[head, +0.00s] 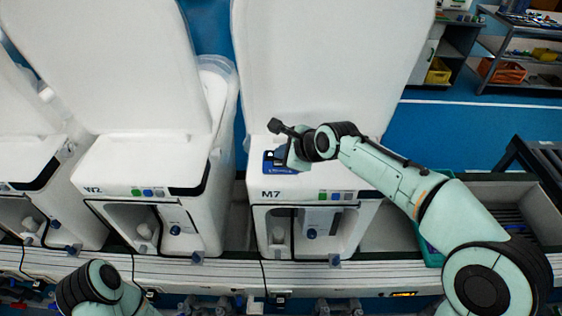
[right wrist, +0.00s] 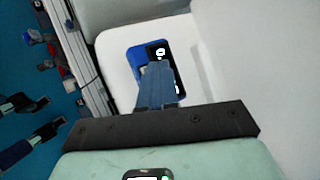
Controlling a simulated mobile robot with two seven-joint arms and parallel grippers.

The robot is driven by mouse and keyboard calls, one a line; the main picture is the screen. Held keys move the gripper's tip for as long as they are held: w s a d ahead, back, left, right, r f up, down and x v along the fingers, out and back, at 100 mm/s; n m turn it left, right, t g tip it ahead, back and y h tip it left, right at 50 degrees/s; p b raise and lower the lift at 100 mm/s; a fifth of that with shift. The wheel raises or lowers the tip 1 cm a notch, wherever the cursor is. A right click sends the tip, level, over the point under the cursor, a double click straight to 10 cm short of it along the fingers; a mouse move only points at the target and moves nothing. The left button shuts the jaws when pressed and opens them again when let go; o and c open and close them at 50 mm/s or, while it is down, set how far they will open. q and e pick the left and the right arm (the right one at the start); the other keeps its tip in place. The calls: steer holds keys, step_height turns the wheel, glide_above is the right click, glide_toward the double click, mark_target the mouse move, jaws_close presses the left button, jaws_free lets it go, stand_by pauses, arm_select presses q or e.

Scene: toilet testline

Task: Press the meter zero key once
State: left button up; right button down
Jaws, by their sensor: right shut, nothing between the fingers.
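The meter, a small blue device with a dark display (head: 279,168), lies on the white top of the unit marked M7. It also shows in the right wrist view (right wrist: 137,56), with light marks on its dark face. My right gripper (head: 281,154) is over the meter, pointing down at it. In the right wrist view its fingers (right wrist: 155,75) are together, empty, and cover part of the meter's face. I cannot tell whether the fingertips touch it. The zero key cannot be made out. Part of my left arm shows at the bottom left of the head view, but its gripper does not.
The M7 unit (head: 262,218) has a raised white lid (head: 335,60) behind the meter. A similar unit marked W2 (head: 115,165) stands to its left. A white rail (head: 220,274) runs along the front. Shelves with bins (head: 510,72) stand at the far right.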

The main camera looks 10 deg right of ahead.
arm_select(q)
steer(key=shift+f, duration=0.1)
arm_select(e)
steer(key=shift+f, duration=0.1)
stand_by(0.4)
arm_select(q)
steer(key=shift+s+f, duration=0.15)
arm_select(e)
steer(key=shift+f, duration=0.35)
arm_select(q)
steer(key=shift+s+f+b, duration=0.15)
steer(key=shift+f+b, duration=0.1)
steer(key=shift+b, duration=0.15)
arm_select(e)
steer(key=shift+f, duration=0.4)
arm_select(q)
steer(key=shift+w+r+p, duration=0.5)
steer(key=shift+r, duration=0.15)
arm_select(e)
steer(key=shift+r, duration=0.75)
steer(key=shift+r, duration=0.5)
arm_select(q)
steer(key=w+r+p, duration=0.3)
steer(key=shift+w+r, duration=0.1)
steer(key=shift+r, duration=0.3)
arm_select(e)
step_height(320, 180, up, 4)
steer(key=shift+w+r, duration=0.1)
